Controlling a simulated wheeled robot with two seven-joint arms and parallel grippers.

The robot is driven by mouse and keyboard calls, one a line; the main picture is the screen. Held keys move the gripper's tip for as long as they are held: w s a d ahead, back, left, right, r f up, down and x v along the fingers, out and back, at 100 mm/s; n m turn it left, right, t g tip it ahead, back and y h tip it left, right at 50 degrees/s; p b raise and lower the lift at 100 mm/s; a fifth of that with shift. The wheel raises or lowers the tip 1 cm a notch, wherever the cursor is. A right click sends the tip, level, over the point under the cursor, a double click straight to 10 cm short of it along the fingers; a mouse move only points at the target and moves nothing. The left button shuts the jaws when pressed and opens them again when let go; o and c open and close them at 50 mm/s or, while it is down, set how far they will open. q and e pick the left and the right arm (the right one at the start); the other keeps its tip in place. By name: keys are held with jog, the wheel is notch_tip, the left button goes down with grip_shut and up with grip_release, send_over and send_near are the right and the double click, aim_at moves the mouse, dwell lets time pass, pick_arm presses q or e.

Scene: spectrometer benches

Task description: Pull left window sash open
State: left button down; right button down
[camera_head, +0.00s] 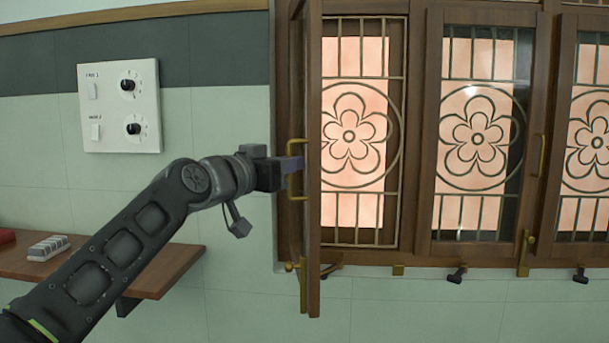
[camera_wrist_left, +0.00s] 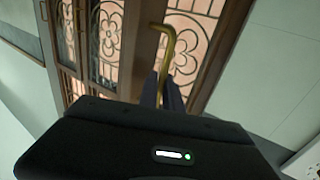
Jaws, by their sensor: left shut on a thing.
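The left window sash (camera_head: 313,215) is a dark brown wooden frame, seen nearly edge-on in the head view. It stands swung out from the window, leaving the opening to its right uncovered with a flower lattice behind. Its brass handle (camera_head: 291,147) is on the sash's left side. My left gripper (camera_head: 290,166) reaches it from the left and is shut on the handle. In the left wrist view the brass handle (camera_wrist_left: 168,36) rises from between my fingers (camera_wrist_left: 162,92), and part of the gripper body hides the lower picture. My right gripper is not in view.
A middle sash (camera_head: 432,130) and another at the right edge stand beside it, with flower lattices. A white switch panel (camera_head: 105,135) with knobs is on the wall at left. A brown shelf (camera_head: 165,272) holding a grey-white block (camera_head: 47,248) lies below my arm.

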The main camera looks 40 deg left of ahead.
pick_arm(q)
jog(key=shift+s+a+r, duration=0.2)
jog(key=shift+s, duration=0.05)
jog(key=c, duration=1.8)
grip_release()
jog(key=shift+w+f, duration=0.1)
jog(key=s+d, duration=0.1)
jog(key=s, duration=0.6)
jog(key=shift+s+d, duration=0.25)
jog(key=shift+s, duration=0.1)
